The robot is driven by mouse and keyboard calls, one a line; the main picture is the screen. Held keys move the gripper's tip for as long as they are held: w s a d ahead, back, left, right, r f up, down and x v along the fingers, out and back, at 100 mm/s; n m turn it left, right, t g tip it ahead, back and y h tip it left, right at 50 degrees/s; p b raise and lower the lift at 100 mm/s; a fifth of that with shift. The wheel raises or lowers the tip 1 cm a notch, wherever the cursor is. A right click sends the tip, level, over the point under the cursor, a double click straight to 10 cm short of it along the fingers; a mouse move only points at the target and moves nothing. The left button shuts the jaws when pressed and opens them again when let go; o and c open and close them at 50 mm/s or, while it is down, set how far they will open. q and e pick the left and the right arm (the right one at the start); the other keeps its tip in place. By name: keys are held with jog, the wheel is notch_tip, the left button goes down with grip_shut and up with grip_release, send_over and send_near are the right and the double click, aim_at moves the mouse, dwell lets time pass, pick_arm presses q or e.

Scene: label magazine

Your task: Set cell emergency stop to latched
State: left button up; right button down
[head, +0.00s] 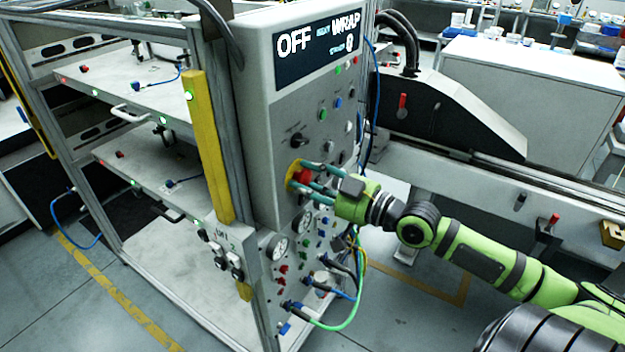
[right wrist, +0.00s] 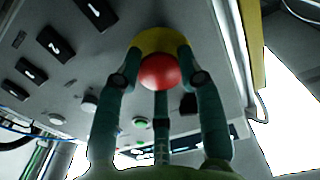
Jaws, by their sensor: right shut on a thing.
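The cell emergency stop is a red mushroom button (head: 304,175) on a yellow round base (head: 291,176), on the front of the grey control panel. In the right wrist view the red button (right wrist: 159,72) sits between my fingers, in front of the yellow base (right wrist: 160,40). My right gripper (head: 306,180) has its green fingers around the button, with the tips at the yellow base, and is shut on it. I cannot tell from the frames whether the button is pressed in. My left gripper is not in view.
The panel's display (head: 318,45) reads "OFF" and "WRAP". A yellow vertical bar (head: 207,145) stands left of the panel. Blue and green cables hang at the lower right.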

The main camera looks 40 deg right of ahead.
aim_at(309, 181)
jog(key=c, duration=0.9)
grip_release()
jog(key=shift+r, duration=0.1)
jog(key=shift+c, duration=0.2)
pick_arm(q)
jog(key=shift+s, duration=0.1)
pick_arm(e)
jog(key=shift+o, duration=0.9)
jog(key=shift+w, duration=0.1)
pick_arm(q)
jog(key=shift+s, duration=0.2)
pick_arm(e)
jog(key=shift+f+v, duration=0.15)
jog(key=shift+v, duration=0.75)
jog(key=shift+f+v, duration=0.1)
jog(key=shift+v, duration=0.8)
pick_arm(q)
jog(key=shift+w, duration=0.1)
pick_arm(e)
jog(key=shift+v, duration=1.95)
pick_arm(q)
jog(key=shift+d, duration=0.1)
pick_arm(e)
jog(key=shift+r, duration=0.15)
